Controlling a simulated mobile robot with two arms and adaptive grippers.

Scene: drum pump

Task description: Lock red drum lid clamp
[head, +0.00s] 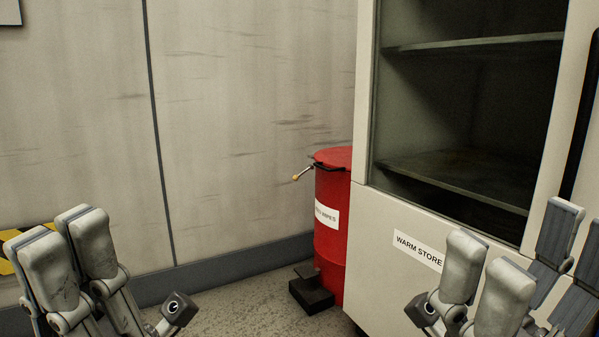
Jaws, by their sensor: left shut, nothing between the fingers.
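The red drum (330,240) stands on the floor against the left side of the cabinet, which hides its right part. Its red lid (335,154) is on top. A dark clamp bar (327,166) runs at the lid's rim. A lever with a yellowish tip (298,176) sticks out from it to the left, over free air. My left gripper (60,232) is at the lower left, shut and empty, well away from the drum. My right gripper (525,250) is at the lower right in front of the cabinet, its fingers apart and nothing seen between them.
The cabinet (395,205) with open shelves and a "WARM STORE" label fills the right side. A dark pedal (312,290) juts out at the drum's foot. A pale wall (240,120) stands behind. The floor (245,305) left of the drum is clear.

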